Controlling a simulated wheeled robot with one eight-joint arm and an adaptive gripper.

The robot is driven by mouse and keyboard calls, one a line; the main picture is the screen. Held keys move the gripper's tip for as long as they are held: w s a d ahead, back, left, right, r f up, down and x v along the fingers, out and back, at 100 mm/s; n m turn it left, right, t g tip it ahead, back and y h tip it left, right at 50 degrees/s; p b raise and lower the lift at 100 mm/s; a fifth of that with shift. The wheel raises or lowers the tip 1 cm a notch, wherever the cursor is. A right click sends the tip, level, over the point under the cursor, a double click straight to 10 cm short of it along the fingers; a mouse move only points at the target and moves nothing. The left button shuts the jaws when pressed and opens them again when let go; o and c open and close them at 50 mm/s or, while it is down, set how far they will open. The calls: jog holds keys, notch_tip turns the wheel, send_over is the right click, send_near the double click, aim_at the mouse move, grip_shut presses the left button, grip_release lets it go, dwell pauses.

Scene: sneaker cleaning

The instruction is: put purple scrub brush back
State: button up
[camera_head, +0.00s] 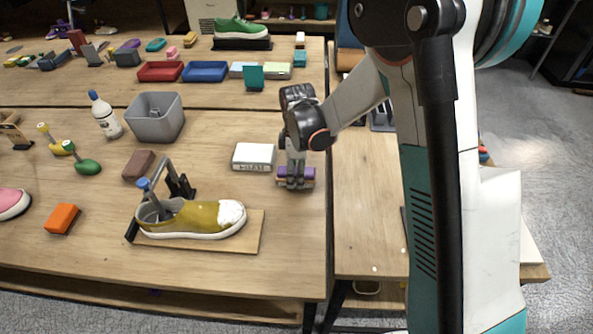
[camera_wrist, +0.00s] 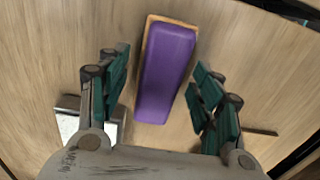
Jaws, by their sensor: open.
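The purple scrub brush (camera_wrist: 166,70) lies on the wooden table, purple back up, with a thin tan edge showing at its far end and side. In the wrist view it lies between the spread fingers of my gripper (camera_wrist: 158,95), with a gap on the left and little room on the right. In the head view the purple brush (camera_head: 313,174) shows beneath my gripper (camera_head: 296,180), partly hidden by the fingers, near the table's right edge. My gripper is open and points down over it. Whether a finger touches the brush I cannot tell.
A white box (camera_head: 254,157) lies close left of my gripper. A yellow sneaker (camera_head: 205,217) stands on a wooden board (camera_head: 255,232) in front of it. A grey bin (camera_head: 156,118) and a white bottle (camera_head: 104,115) stand farther left. The table's right edge is close.

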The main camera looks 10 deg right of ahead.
jog(key=s+d+r+m+t+p, duration=0.1)
jog(key=s+d+r+m+p, duration=0.15)
jog(key=r, duration=0.75)
jog(key=s+d+r+m+t+p, duration=0.1)
jog(key=s+d+r+m, duration=0.15)
jog(key=r, duration=0.85)
jog(key=s+d+r+m+t, duration=0.2)
jog(key=s+m, duration=0.3)
jog(key=s, duration=0.4)
jog(key=s+d+r+m+t, duration=0.3)
jog(key=s+d+m, duration=0.2)
jog(key=s, duration=0.4)
jog(key=shift+m, duration=0.4)
jog(key=shift+s+a, duration=0.1)
